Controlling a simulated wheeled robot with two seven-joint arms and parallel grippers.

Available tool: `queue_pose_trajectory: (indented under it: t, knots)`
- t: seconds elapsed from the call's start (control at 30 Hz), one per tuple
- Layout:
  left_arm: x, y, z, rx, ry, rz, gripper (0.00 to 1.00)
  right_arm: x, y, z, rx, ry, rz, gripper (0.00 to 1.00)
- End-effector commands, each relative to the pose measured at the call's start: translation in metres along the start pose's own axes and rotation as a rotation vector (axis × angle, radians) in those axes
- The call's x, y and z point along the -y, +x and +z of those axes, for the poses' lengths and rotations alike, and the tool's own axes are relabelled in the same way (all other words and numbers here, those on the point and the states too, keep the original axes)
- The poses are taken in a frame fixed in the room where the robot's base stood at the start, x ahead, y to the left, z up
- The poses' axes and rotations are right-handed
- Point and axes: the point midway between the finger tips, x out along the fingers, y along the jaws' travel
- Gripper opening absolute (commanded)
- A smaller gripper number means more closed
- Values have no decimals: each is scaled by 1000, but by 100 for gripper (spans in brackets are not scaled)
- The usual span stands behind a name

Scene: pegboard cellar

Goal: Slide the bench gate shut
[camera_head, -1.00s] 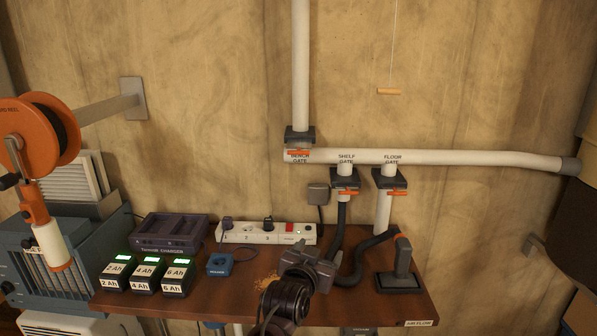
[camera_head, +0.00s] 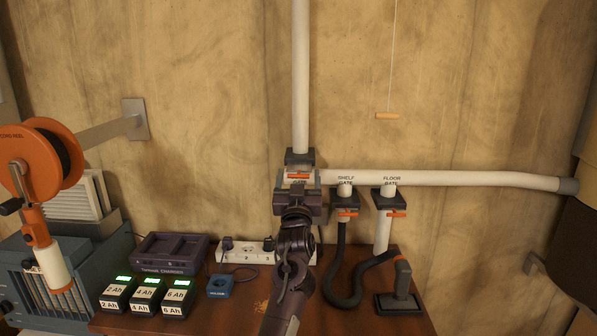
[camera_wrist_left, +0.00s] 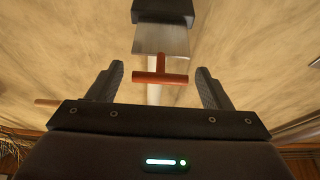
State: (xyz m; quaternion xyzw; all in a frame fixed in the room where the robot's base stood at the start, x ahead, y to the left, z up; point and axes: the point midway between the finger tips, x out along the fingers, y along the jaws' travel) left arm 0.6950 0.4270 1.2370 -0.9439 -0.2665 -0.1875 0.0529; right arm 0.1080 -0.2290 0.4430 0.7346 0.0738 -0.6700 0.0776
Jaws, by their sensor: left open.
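The bench gate (camera_head: 300,157) is a dark block at the foot of the white vertical pipe in the head view. In the left wrist view the gate block (camera_wrist_left: 162,11) is at the top, with a grey metal plate (camera_wrist_left: 160,38) sticking out of it towards me. The plate ends in an orange-red T-shaped handle (camera_wrist_left: 160,78), which also shows in the head view (camera_head: 299,176). My left gripper (camera_head: 299,178) is open, its fingers on either side of the handle, apart from it in the wrist view (camera_wrist_left: 160,70). My right gripper is out of view.
The shelf gate (camera_head: 345,201) and floor gate (camera_head: 390,198) hang to the right under a white horizontal pipe (camera_head: 450,179). The wooden bench (camera_head: 245,315) below carries a charger (camera_head: 170,252), batteries, a power strip (camera_head: 245,252) and a hose nozzle (camera_head: 400,290). A pull cord hangs at upper right.

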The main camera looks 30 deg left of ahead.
Motion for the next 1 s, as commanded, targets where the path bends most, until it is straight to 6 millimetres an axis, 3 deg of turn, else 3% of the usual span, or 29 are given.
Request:
queue_pose_trajectory:
  t: [0.13,0.4,0.87,1.0]
  knots:
    - [0,10,-1,-1,1,0,73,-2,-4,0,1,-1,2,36]
    - [0,10,0,0,0,0,71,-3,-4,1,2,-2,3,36]
    - [0,10,0,0,0,0,11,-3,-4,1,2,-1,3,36]
    - [0,10,1,0,0,0,10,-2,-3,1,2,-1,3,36]
